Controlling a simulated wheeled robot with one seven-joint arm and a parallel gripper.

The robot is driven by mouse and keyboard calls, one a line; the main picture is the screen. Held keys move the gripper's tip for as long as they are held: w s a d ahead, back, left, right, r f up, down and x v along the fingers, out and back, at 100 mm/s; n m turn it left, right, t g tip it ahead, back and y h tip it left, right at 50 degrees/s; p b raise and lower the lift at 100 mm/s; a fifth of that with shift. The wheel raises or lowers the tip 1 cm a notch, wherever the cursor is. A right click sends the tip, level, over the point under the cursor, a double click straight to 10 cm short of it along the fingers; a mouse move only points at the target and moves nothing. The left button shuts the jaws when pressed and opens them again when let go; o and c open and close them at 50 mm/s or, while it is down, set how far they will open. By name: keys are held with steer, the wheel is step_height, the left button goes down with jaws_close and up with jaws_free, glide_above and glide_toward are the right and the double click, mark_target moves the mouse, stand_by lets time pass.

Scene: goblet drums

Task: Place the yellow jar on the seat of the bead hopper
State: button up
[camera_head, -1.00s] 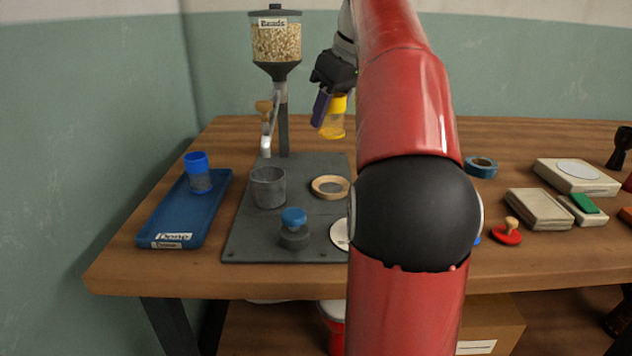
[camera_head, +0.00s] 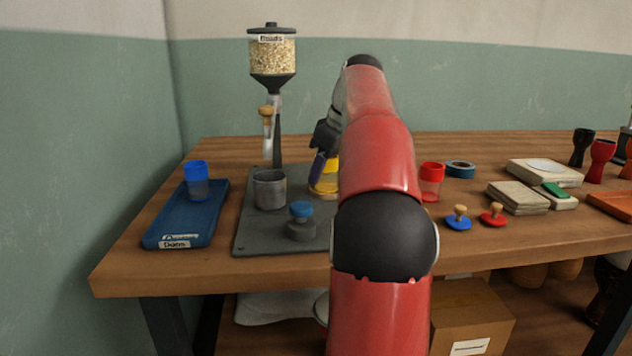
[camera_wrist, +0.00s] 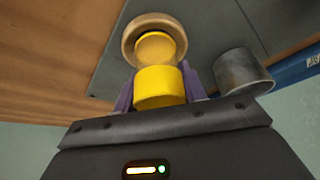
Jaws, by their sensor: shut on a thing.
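The yellow jar (camera_head: 327,168) has a yellow lid and a clear yellowish body. My gripper (camera_head: 320,164) is shut on it, with purple fingers on both sides of the lid in the wrist view (camera_wrist: 159,88). The jar's bottom end is at the wooden ring (camera_wrist: 128,40) on the grey base plate. The ring shows around the jar's end, but I cannot tell whether the jar touches it. The bead hopper (camera_head: 272,55), a clear container of beads on a post, stands behind and left of my gripper. My arm hides the plate's right part.
A blue tray (camera_head: 185,228) with a blue-lidded jar (camera_head: 197,181) is at left. A red-lidded jar (camera_head: 431,182) stands right of my arm.

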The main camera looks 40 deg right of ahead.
steer(key=shift+f, duration=0.15)
steer(key=o, duration=1)
steer(key=p+v, duration=0.5)
steer(key=v, duration=0.7)
steer(key=shift+s, duration=0.15)
